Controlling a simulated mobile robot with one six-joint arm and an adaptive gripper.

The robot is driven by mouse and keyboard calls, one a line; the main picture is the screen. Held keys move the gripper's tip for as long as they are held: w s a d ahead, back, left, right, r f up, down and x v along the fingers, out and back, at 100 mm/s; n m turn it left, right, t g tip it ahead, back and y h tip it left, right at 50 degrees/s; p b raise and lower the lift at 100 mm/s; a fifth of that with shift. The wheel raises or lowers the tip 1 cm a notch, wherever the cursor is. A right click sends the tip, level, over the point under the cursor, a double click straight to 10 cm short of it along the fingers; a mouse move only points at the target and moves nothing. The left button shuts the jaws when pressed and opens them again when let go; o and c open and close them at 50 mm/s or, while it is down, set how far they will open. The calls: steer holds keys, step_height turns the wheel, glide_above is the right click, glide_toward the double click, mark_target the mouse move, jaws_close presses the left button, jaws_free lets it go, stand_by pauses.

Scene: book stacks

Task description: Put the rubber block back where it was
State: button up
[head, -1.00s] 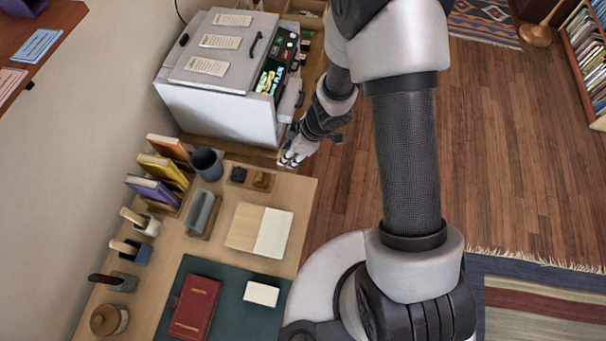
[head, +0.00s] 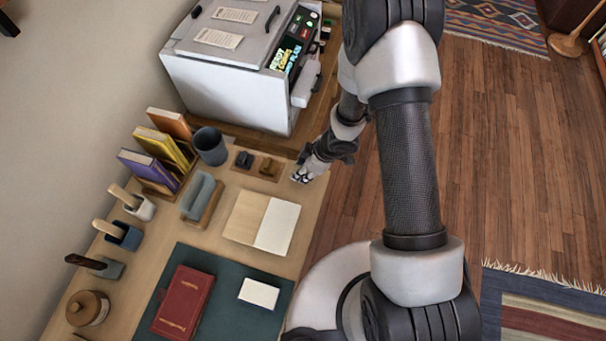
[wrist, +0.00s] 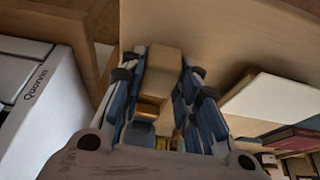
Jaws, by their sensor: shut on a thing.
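The rubber block looks to be the pale tan block (wrist: 163,72) between my gripper's blue-grey fingers in the wrist view. My gripper (wrist: 165,95) is shut on it. In the head view my gripper (head: 303,175) is over the right edge of the desk, to the right of two small items and above the open book's far side. The held block cannot be made out in the head view. The two small items are a dark block (head: 244,159) and a brown one (head: 269,167), side by side on the desk.
A grey printer (head: 235,85) stands behind. The desk also holds a dark cup (head: 210,146), upright books (head: 160,150), a grey block on a wooden stand (head: 199,197), an open book (head: 262,222) and a red book (head: 184,302).

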steer(key=shift+f, duration=0.95)
steer(key=shift+f+b, duration=0.2)
steer(key=shift+b, duration=0.15)
steer(key=o, duration=1)
steer(key=shift+r, duration=0.1)
